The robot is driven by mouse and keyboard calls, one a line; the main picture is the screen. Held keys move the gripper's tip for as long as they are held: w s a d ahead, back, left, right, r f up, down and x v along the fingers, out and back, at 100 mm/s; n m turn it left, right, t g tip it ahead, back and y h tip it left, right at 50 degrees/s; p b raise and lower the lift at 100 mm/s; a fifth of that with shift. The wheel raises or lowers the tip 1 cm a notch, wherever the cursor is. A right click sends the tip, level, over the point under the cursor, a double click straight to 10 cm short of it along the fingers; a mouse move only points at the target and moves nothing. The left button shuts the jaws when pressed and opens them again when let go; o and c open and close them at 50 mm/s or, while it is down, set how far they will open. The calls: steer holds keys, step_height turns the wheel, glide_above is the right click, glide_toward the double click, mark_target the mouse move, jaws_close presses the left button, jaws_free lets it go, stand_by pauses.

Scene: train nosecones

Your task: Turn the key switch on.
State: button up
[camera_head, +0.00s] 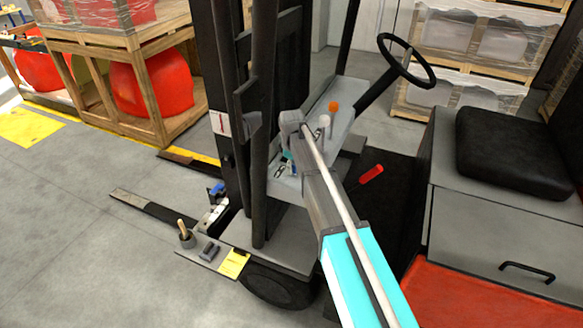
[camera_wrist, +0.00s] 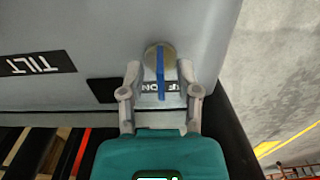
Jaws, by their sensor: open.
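The key switch (camera_wrist: 151,53) is a round brass-coloured disc on the grey console panel in the wrist view. A blue key (camera_wrist: 160,76) stands out from it and points down the picture. My gripper (camera_wrist: 160,67) is open, with one finger on each side of the key. Small gaps seem to remain between fingers and key; contact cannot be told. A dark label with white letters, partly hidden, lies behind the key.
An orange knob (camera_head: 333,106) and a white-topped lever (camera_head: 324,121) stand on the console close to my arm. The steering wheel (camera_head: 406,61) is behind, and the black mast (camera_head: 262,120) rises at left. A TILT label (camera_wrist: 37,65) is on the panel.

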jaws_close()
steer(key=shift+m, duration=0.3)
steer(key=m, duration=0.6)
steer(key=shift+m, duration=0.4)
steer(key=m, duration=0.3)
steer(key=shift+m, duration=2.3)
